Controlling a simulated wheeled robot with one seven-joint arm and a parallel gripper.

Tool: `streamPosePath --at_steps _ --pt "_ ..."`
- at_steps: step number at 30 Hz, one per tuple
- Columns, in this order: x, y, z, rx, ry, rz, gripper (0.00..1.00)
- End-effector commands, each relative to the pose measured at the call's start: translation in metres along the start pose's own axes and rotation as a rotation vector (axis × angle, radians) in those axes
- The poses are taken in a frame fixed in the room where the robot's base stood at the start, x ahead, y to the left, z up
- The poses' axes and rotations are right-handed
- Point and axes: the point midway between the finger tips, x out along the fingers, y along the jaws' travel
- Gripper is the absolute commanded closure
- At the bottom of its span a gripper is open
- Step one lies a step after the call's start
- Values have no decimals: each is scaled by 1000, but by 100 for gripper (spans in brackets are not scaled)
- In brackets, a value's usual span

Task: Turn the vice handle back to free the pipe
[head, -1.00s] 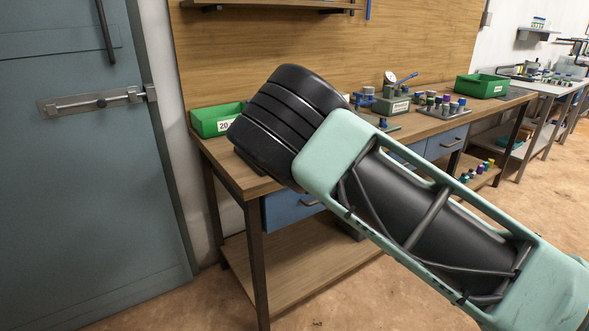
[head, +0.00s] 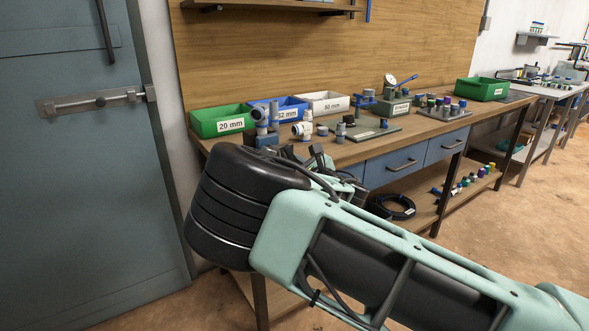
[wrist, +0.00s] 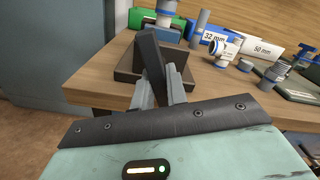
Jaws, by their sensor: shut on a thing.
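In the wrist view, my gripper (wrist: 160,88) has its two grey fingers closed on either side of a dark upright bar, the vice handle (wrist: 149,55). The handle leans slightly left and stands in front of the vice's dark body (wrist: 125,68) at the bench edge. My own wrist hides most of the vice there. I cannot tell whether the vice jaws grip the pipe.
Green (head: 217,121), blue (head: 290,108) and white (head: 326,103) labelled bins line the back of the bench (head: 349,151). Loose fittings and a grey mat (head: 380,132) lie to the right. A blue-grey door (head: 80,200) stands left. Open floor lies at right.

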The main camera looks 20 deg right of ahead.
Motion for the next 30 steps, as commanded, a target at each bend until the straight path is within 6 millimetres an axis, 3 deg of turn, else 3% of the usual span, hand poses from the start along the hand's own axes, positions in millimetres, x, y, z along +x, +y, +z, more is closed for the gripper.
streamPosePath --at_steps 4,13,22,30 --pt "-1 1 -2 -98 3 1 100" --pt "-1 1 -3 -113 4 1 100" --pt "-1 2 -5 -407 5 2 100" --pt "-1 0 -2 -452 5 1 100"
